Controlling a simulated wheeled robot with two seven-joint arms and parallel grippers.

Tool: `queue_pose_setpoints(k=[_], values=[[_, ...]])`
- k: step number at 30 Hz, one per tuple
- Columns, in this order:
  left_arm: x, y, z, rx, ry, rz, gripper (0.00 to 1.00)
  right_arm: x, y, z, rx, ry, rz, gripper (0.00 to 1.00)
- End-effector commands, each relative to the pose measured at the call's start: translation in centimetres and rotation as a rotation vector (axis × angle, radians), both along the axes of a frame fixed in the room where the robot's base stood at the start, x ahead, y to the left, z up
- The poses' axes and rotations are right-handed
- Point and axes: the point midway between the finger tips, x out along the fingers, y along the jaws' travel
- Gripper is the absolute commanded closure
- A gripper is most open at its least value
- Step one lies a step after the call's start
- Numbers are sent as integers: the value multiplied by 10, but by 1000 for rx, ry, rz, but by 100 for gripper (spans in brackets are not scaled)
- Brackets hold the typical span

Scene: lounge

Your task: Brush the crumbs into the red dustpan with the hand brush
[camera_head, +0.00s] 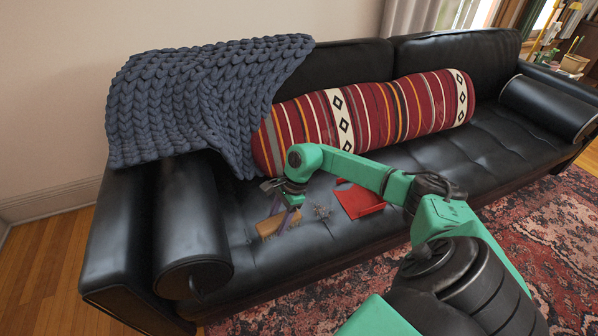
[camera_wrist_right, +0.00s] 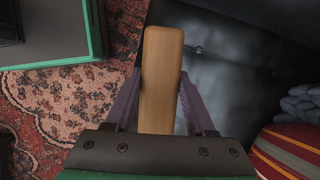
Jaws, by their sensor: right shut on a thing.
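The wooden hand brush (camera_head: 268,227) is held low over the black sofa seat, and it also shows in the right wrist view (camera_wrist_right: 162,60). My right gripper (camera_head: 284,214) is shut on it, with purple fingers on either side of the wood. The red dustpan (camera_head: 362,201) lies on the seat to the right of the brush, partly behind my arm. A small cluster of greyish crumbs (camera_head: 321,211) lies between the brush and the dustpan. I cannot tell whether the brush touches the seat. My left gripper is not in view.
The black sofa (camera_head: 490,145) has a striped red bolster (camera_head: 375,112) along its back and a blue knitted throw (camera_head: 190,100) over its left end. The seat to the right is clear. A patterned rug (camera_head: 540,235) covers the floor in front.

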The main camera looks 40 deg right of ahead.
Motion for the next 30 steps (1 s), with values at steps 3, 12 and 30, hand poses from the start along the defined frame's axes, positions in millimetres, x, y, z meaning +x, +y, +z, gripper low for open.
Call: queue_pose_setpoints(k=[3, 12, 30], values=[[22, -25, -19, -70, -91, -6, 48, 18, -26, -30, -3, -6, -372, 90], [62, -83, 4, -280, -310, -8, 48, 58, -92, -46, 9, -10, -1338, 90], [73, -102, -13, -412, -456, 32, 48, 65, -120, -81, 3, 6, -1736, 90]])
